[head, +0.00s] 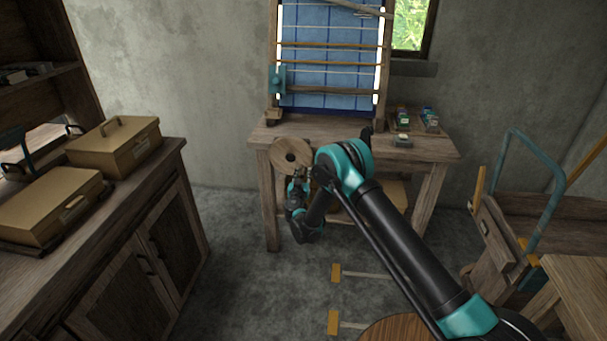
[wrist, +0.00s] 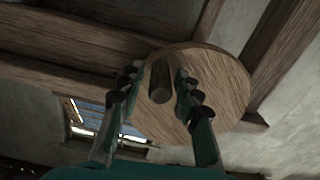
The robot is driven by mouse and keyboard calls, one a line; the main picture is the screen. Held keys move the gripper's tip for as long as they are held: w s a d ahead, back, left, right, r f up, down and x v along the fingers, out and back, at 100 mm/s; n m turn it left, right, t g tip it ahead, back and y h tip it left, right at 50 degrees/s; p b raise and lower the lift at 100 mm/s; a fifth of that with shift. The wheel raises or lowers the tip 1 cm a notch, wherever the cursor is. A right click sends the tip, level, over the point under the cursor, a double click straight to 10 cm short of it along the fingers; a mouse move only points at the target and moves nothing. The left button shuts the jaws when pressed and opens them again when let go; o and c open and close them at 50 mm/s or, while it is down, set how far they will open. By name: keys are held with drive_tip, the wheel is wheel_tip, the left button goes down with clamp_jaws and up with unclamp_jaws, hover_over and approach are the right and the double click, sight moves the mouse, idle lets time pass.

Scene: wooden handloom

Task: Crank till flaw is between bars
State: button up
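The blue cloth (head: 325,100) hangs upright on the wooden loom frame (head: 272,45). Two orange-brown bars cross it, an upper bar (head: 330,44) and a lower bar (head: 330,63), with thin pale lines above, between and below them. I cannot make out which mark is the flaw. The round wooden crank disc (head: 289,152) is at the table's front left; it also shows in the wrist view (wrist: 228,85) with a peg handle (wrist: 160,84). My gripper (wrist: 158,88) is open, its fingers on both sides of the peg with gaps visible. In the head view my gripper (head: 299,180) is below the disc.
The loom table (head: 350,146) carries small boxes (head: 402,122) at the right. A cabinet with tan boxes (head: 115,147) stands left, and a wooden cart with a teal handle (head: 545,190) right. Grey floor lies between, with yellow markers (head: 336,272).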

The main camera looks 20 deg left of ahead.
clamp_jaws()
drive_tip(key=shift+f, duration=0.1)
